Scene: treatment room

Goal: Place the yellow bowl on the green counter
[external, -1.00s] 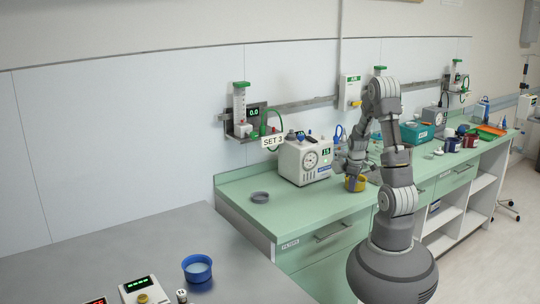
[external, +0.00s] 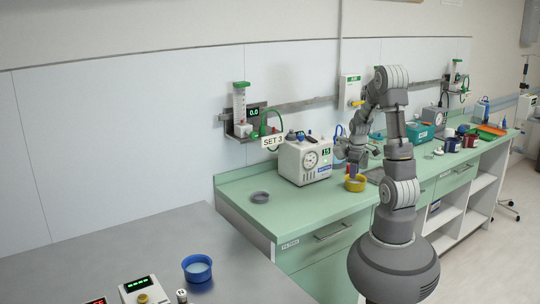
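The yellow bowl (external: 355,184) sits upright on the green counter (external: 310,206), near its front edge and to the right of the white device with a dial. My gripper (external: 353,172) points down right above the bowl, with its fingertips close to the bowl's rim. The fingers are small and dark here, so I cannot tell whether they are apart or touch the rim.
A grey round dish (external: 260,197) lies on the counter to the left. The white dial device (external: 305,160) stands behind and left of the bowl. A blue bowl (external: 197,268) is on the grey table (external: 130,250). A teal box (external: 416,132) stands farther right.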

